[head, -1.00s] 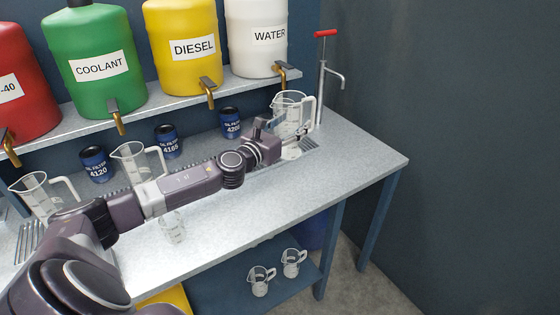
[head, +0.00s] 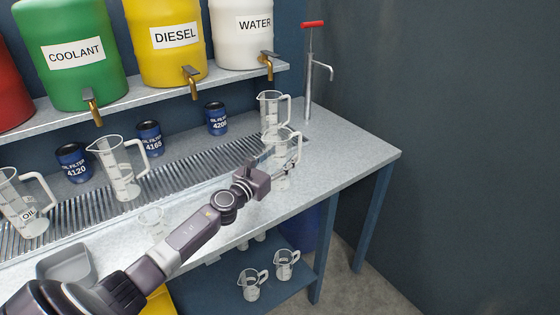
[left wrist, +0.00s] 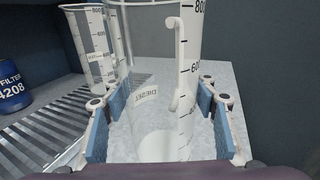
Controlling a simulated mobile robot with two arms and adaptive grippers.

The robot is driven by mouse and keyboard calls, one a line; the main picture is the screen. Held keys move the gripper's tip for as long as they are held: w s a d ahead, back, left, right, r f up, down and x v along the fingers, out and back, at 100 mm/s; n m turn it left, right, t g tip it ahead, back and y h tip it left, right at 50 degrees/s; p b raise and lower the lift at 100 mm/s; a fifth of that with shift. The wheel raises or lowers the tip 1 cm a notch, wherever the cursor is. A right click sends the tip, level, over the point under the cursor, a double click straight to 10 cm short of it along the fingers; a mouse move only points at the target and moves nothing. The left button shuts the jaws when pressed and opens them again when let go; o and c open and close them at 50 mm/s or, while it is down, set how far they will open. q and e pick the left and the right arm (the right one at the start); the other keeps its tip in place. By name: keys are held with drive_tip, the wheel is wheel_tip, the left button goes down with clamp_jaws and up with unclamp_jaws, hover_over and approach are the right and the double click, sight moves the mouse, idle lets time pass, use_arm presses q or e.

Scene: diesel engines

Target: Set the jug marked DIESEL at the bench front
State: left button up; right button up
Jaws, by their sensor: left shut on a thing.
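The clear jug marked DIESEL (head: 284,148) shows in the head view near the right end of the bench (head: 345,160). My left gripper (head: 277,168) is shut on it. In the left wrist view the jug (left wrist: 160,115) is upright between the blue finger pads of the gripper (left wrist: 160,122), and its DIESEL label reads mirrored through the clear wall. It is in front of the slatted drain strip (head: 185,168); I cannot tell whether its base touches the bench. My right gripper is not in view.
Another clear jug (head: 270,108) stands just behind the held one. A jug (head: 121,178) and the OIL jug (head: 32,212) stand farther left. Oil filter cans (head: 217,119) line the back. A small clear beaker (head: 151,221) is near my arm. The bench's right end is clear.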

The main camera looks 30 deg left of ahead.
use_arm(q)
drive_tip(key=o, duration=1.2)
drive_tip(key=shift+r, duration=0.15)
drive_tip(key=shift+s, duration=0.4)
drive_tip(key=shift+s+b, duration=0.65)
drive_tip(key=shift+s, duration=5)
